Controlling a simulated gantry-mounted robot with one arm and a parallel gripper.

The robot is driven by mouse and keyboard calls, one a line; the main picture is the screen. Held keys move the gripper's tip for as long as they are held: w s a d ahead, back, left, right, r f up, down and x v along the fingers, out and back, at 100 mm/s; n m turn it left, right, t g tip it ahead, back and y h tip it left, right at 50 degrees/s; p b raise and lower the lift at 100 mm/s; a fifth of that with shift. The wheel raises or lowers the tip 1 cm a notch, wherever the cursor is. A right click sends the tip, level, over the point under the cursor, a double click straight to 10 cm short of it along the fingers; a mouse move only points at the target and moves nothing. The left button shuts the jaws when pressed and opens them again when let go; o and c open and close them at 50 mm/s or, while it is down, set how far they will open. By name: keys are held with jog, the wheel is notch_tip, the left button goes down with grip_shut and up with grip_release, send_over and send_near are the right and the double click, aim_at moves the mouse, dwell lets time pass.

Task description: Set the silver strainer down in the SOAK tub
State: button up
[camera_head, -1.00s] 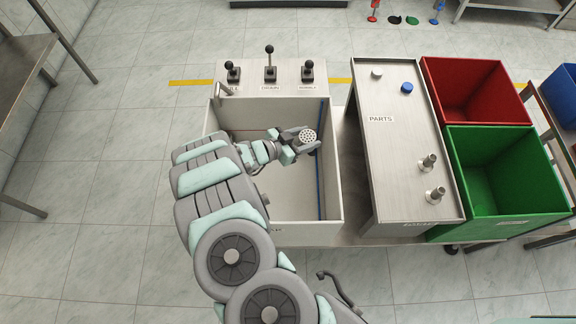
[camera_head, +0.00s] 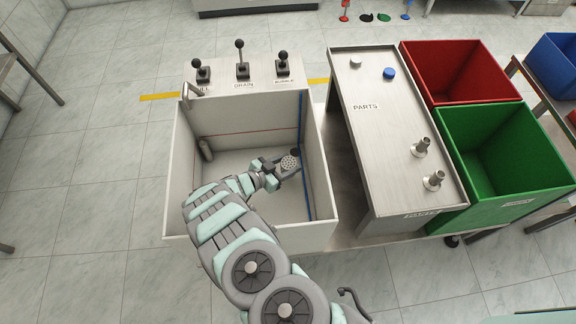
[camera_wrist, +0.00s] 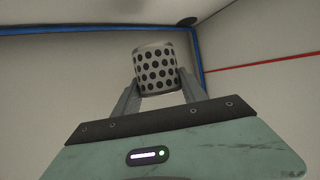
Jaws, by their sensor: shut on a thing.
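The silver strainer (camera_head: 289,163) is a small cylinder with rows of dark holes. It also shows in the wrist view (camera_wrist: 155,70), between the two fingers. My gripper (camera_head: 281,168) is shut on it, inside the pale tub (camera_head: 177,170) below the lever panel. In the wrist view my gripper (camera_wrist: 157,92) grips the strainer's lower sides, with the tub's walls and floor around it. I cannot tell whether the strainer touches the floor. The tub's front label is hidden or unreadable.
A panel with levers (camera_head: 242,72) stands behind the tub, with a spout (camera_head: 192,90) at its left. A grey cylinder (camera_head: 206,149) stands in the tub's left back corner. The PARTS table (camera_head: 385,150) is at the right, then red (camera_head: 450,75) and green (camera_head: 500,160) bins.

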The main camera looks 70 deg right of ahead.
aim_at(284, 166)
jog(key=shift+s+f, duration=0.1)
jog(key=shift+w+d, duration=0.1)
jog(key=shift+w, duration=0.1)
jog(key=shift+s+f, duration=0.1)
jog(key=shift+f, duration=0.45)
jog(key=o, duration=1.5)
jog(key=shift+r, duration=0.2)
jog(key=shift+r, duration=0.5)
jog(key=shift+v, duration=2)
